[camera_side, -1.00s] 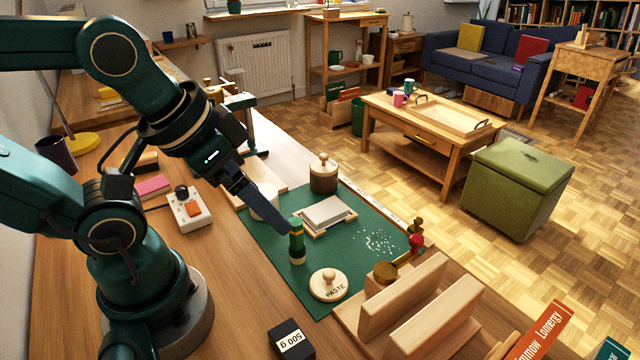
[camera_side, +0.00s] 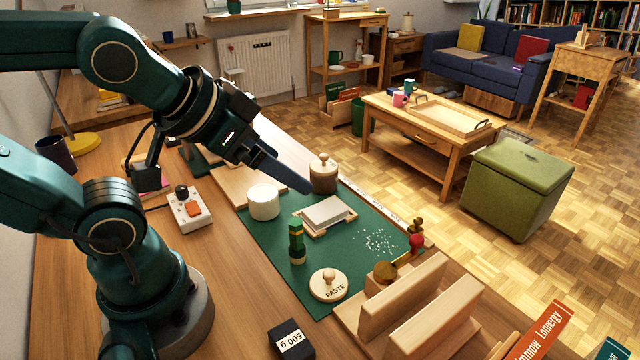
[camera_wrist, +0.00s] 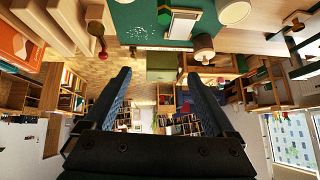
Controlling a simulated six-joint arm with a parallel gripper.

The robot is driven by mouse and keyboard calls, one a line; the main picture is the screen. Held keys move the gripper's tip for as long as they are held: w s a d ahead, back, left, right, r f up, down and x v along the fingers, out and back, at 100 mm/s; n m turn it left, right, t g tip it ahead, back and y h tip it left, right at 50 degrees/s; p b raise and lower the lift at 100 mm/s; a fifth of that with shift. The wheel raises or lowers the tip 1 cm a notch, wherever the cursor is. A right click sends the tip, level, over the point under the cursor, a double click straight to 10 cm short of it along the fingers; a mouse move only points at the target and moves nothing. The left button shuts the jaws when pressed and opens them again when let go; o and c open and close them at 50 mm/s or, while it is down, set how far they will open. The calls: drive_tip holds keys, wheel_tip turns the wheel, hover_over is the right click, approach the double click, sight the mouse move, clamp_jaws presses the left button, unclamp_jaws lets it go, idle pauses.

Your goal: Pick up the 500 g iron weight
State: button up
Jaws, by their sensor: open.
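The 500 g iron weight (camera_side: 290,340) is a dark block with a white "500 g" label. It stands on the wooden bench at the bottom of the side view, just off the near edge of the green mat. My gripper (camera_side: 298,183) is high over the far part of the bench, near the brown lidded pot, well away from the weight. In the wrist view my gripper (camera_wrist: 156,78) shows two fingers spread wide with nothing between them. I cannot make out the weight in the wrist view.
A wooden rack (camera_side: 405,300) stands right of the weight. Bare bench lies left of it.

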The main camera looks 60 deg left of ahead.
drive_tip(key=w+d+r+m+t+h, duration=0.2)
drive_tip(key=w+r+m+t+h, duration=0.2)
drive_tip(key=w+r+m+t, duration=0.65)
drive_tip(key=s+d+f+m+g+h, duration=0.1)
drive_tip(key=d+f+m+g+h, duration=0.5)
drive_tip(key=d+m+g+h, duration=0.15)
drive_tip(key=s+a+f+m+g+h, duration=0.1)
drive_tip(key=s+a+f+g, duration=0.2)
drive_tip(key=s+f+g, duration=0.35)
drive_tip(key=s+a+f+m+g+h, duration=0.1)
drive_tip(key=s+a+f+g, duration=0.2)
drive_tip(key=s+f+g, duration=0.35)
approach(291, 338)
drive_tip(key=shift+w+d+r+g, duration=0.15)
drive_tip(key=shift+d+g, duration=0.25)
drive_tip(key=shift+d, duration=0.25)
drive_tip(key=shift+d+f, duration=0.7)
drive_tip(key=shift+d, duration=0.05)
drive_tip(key=shift+y, duration=0.25)
drive_tip(key=shift+x, duration=2.95)
